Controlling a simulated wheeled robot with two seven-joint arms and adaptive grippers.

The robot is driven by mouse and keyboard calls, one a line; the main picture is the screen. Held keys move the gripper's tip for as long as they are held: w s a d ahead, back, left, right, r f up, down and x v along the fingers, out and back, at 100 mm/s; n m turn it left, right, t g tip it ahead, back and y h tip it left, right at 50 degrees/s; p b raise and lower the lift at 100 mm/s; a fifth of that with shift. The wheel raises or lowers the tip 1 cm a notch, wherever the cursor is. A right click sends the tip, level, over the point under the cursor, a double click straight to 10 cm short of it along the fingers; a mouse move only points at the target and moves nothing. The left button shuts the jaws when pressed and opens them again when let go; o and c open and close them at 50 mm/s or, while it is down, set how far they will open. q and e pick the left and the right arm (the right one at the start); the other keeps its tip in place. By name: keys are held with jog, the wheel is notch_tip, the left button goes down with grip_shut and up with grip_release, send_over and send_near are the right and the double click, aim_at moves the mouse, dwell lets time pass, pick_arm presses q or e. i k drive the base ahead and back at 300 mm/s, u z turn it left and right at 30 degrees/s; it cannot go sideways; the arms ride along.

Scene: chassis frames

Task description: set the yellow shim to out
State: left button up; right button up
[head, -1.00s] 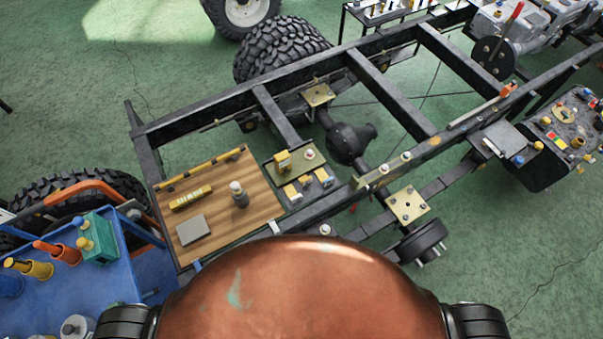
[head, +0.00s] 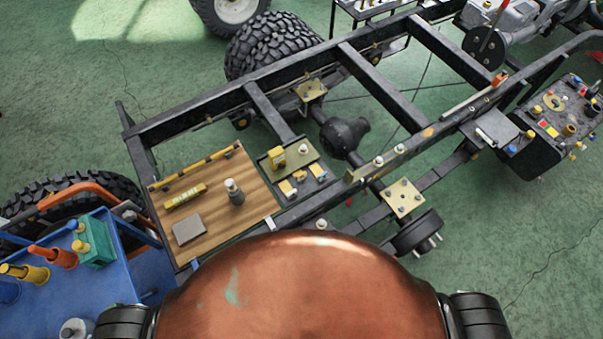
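Several yellow parts are in view, and I cannot tell for sure which is the yellow shim. A small upright yellow block (head: 277,157) stands on the tray (head: 309,158) beside the wooden board. Small yellow-and-pale pieces (head: 287,188) sit in the front part of that tray. A yellow bar with dark marks (head: 186,196) lies on the wooden board (head: 222,226). A long yellow strip (head: 197,168) runs along the board's back edge. Neither of my grippers is in view.
A grey plate (head: 189,229) and a dark post with a pale top (head: 235,192) are on the board. The black chassis frame (head: 372,72) surrounds the work area. A blue cart (head: 150,272) with tools stands left. A dark parts box (head: 552,155) is at right.

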aim_at(299, 175)
jog(key=u, duration=1.55)
jog(key=k, duration=1.55)
jog(key=z, duration=0.45)
jog(key=i, duration=1)
